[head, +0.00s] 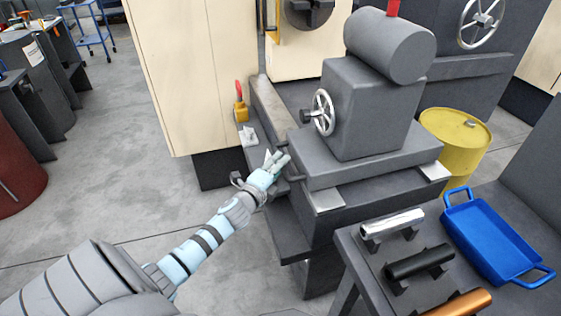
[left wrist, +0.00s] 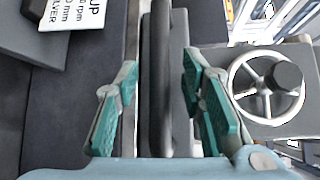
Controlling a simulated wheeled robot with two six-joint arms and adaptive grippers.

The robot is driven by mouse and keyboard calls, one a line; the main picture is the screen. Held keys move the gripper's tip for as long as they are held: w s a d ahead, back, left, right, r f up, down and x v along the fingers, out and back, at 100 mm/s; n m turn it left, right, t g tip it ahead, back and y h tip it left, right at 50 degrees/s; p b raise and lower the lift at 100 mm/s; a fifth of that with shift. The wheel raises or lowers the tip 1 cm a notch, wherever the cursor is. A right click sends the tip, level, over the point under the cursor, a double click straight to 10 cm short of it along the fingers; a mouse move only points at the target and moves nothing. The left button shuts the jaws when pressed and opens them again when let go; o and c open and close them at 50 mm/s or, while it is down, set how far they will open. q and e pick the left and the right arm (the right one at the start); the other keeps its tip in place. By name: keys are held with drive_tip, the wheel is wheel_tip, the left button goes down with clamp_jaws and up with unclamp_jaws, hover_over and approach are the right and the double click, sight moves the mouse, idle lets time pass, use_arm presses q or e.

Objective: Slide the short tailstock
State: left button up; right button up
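The tailstock (head: 365,110) is a grey block with a thick cylinder on top and a silver handwheel (head: 323,112) on its left side. It sits on the machine bed. A dark bar handle (left wrist: 160,90) runs between the fingers of my left gripper (left wrist: 160,80) in the left wrist view, with gaps on both sides. The handwheel also shows at the right there. In the head view my left gripper (head: 277,161) is at the tailstock's lower left side and hides most of the handle. It is open. My right gripper is not in view.
A table at the lower right holds a blue tray (head: 490,240) and silver, black and copper cylinders on stands. A yellow barrel (head: 455,140) stands behind it. A cream cabinet (head: 195,75) rises left of the bed.

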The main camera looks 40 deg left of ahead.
use_arm(q)
drive_tip(key=shift+x, duration=0.95)
clamp_jaws()
drive_tip(key=shift+w+r, duration=0.1)
drive_tip(key=shift+w, duration=0.05)
